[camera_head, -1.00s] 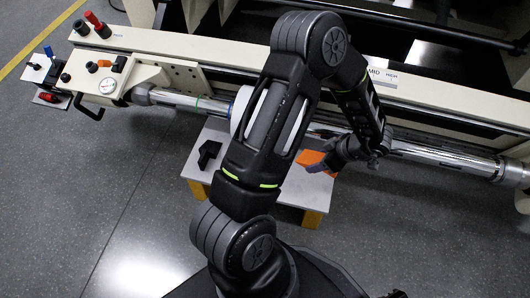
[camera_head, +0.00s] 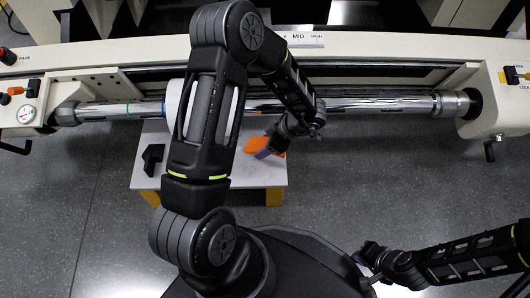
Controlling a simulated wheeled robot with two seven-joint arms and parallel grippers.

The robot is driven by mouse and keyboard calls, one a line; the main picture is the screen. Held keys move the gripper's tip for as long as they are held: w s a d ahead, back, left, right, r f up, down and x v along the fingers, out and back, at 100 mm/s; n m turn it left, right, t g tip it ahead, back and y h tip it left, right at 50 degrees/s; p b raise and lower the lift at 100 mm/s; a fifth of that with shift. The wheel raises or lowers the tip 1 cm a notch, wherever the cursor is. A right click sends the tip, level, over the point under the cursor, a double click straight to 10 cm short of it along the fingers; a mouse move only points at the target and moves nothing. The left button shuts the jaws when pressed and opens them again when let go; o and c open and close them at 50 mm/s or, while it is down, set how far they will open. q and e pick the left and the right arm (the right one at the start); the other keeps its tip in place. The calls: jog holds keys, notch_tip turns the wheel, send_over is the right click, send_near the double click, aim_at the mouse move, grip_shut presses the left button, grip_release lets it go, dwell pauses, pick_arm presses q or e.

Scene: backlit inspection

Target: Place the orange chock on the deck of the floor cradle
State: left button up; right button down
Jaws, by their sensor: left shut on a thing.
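The orange chock (camera_head: 279,142) is by the fingers of my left gripper (camera_head: 266,150), over the right part of the floor cradle's pale grey deck (camera_head: 262,176). My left gripper is shut on the chock, and its fingers and wrist hide part of it. I cannot tell whether the chock touches the deck. The cradle stands on yellow-orange feet, and my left arm hides its middle. My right gripper (camera_head: 364,268) is at the lower right, well away from the cradle, with its fingers apart and empty.
A black angular block (camera_head: 152,158) sits at the deck's left end. A chrome roller (camera_head: 352,105) runs across the cream machine just behind the cradle. A gauge and knobs (camera_head: 24,112) are at the left. Grey floor (camera_head: 380,185) is open to the right.

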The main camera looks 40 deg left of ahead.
pick_arm(q)
notch_tip(320, 180, down, 5)
jog(key=b, duration=0.3)
jog(key=o, duration=1.5)
